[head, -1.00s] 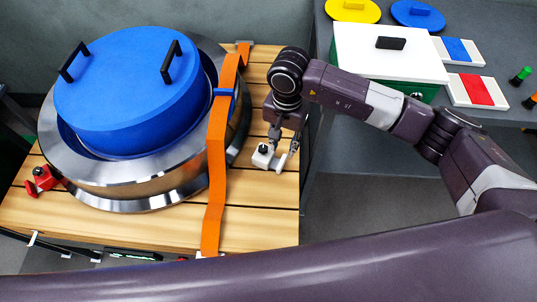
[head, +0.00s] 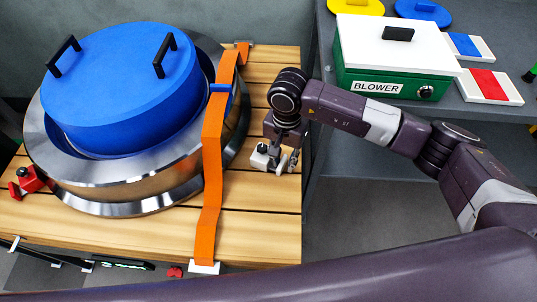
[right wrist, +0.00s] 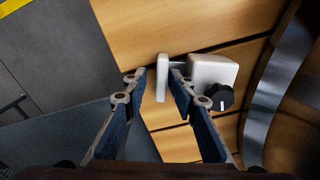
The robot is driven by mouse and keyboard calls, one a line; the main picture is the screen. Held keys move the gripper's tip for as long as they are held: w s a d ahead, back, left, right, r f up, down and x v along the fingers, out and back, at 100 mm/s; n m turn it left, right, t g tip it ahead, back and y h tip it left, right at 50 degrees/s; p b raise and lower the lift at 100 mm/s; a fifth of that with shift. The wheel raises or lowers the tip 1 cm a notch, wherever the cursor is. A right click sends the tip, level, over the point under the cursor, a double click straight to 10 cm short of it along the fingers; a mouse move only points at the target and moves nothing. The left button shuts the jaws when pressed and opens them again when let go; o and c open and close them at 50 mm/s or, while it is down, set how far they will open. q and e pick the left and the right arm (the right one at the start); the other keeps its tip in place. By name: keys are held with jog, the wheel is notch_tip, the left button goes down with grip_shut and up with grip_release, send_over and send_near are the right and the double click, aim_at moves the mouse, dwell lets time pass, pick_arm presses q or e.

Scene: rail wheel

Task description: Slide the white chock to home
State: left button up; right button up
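The white chock (head: 262,157) sits on the wooden slatted deck, right of the big steel wheel (head: 145,190). In the right wrist view it is a white block (right wrist: 210,70) with a black knob (right wrist: 218,97), joined by a short rod to an upright white plate (right wrist: 163,80). My right gripper (head: 284,158) points down at the chock. In the right wrist view its fingers (right wrist: 158,77) are apart, one either side of the plate, with a gap on the left. The right finger is between plate and block; contact is unclear. My left gripper is not in view.
An orange strap (head: 212,165) runs over the wheel, left of the chock. A blue lid (head: 125,90) covers the wheel's middle. A red clamp (head: 28,180) is at far left. A green BLOWER box (head: 365,88) stands on the grey bench. The deck's right edge is close to my gripper.

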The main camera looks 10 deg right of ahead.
aim_at(269, 159)
grip_shut()
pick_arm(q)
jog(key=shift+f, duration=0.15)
pick_arm(e)
jog(key=shift+w+a, duration=0.1)
jog(key=shift+a, duration=0.1)
jog(key=shift+w+a+b, duration=0.45)
jog(key=shift+a+b, duration=0.3)
jog(key=shift+b, duration=0.1)
jog(key=shift+w+a+b, duration=0.25)
jog(key=shift+a+b, duration=0.1)
jog(key=shift+a, duration=0.05)
jog(key=shift+w+a, duration=0.2)
jog(key=shift+a, duration=0.05)
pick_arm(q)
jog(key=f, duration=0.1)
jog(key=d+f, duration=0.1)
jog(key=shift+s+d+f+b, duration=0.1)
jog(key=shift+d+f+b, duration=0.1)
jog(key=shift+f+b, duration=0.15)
pick_arm(e)
jog(key=shift+w+a, duration=0.1)
jog(key=shift+a, duration=0.05)
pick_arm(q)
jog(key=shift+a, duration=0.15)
